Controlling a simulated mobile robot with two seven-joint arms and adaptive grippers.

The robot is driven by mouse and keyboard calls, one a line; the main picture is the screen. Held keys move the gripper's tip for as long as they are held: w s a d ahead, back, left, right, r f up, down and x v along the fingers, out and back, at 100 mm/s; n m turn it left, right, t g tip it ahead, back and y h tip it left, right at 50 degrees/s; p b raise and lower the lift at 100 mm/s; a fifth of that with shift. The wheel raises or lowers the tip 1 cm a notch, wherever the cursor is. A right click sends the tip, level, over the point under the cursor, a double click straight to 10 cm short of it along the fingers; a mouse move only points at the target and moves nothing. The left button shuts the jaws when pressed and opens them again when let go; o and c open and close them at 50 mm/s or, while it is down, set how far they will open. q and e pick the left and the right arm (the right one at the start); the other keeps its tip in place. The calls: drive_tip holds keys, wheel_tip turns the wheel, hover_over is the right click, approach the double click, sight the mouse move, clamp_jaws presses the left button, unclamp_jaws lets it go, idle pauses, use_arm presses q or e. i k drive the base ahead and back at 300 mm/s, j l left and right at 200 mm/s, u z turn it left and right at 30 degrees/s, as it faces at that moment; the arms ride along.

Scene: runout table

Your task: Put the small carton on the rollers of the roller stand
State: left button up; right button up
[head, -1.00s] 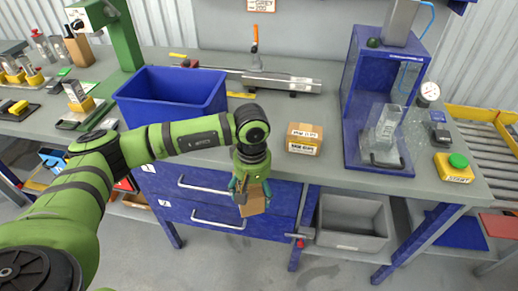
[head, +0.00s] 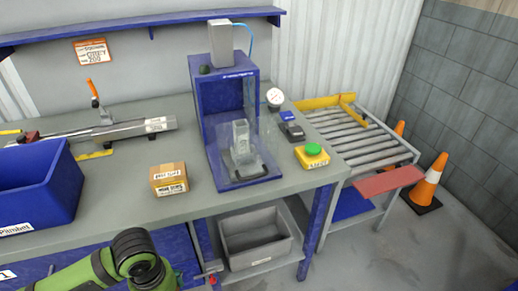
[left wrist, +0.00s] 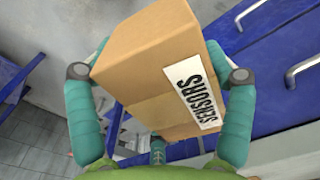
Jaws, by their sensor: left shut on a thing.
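A brown carton (left wrist: 150,60) with a white SENSORS label is in the left wrist view. My left gripper (left wrist: 160,64) is shut on it, with teal fingers on both sides. In the head view only part of my green left arm (head: 135,262) shows at the bottom; the gripper and held carton are out of that picture. The roller stand (head: 354,138) is at the right of the head view, beyond the bench's right end. Its grey rollers are bare. My right gripper is in neither view.
Another labelled carton (head: 168,179) stands on the grey bench (head: 125,205). A blue bin (head: 40,185) and a blue press (head: 232,110) stand there too. A yellow box with a green button (head: 312,156) is near the bench's right end. A red plate (head: 388,181) and traffic cones (head: 430,180) are by the stand.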

sight(357, 151)
drive_tip(key=i+l, duration=0.1)
drive_tip(key=l, duration=0.25)
drive_tip(key=i+l, duration=0.1)
drive_tip(key=l, duration=0.3)
drive_tip(key=i+l+z, duration=0.1)
drive_tip(key=l, duration=0.25)
drive_tip(key=i+l, duration=0.15)
drive_tip(key=l, duration=0.2)
drive_tip(key=i+l, duration=0.1)
drive_tip(key=l, duration=0.25)
drive_tip(key=i+l+z, duration=0.25)
drive_tip(key=i+l, duration=0.5)
drive_tip(key=i+l+u, duration=0.15)
drive_tip(key=i, duration=0.3)
drive_tip(key=i+l+u, duration=0.15)
drive_tip(key=i+l, duration=0.25)
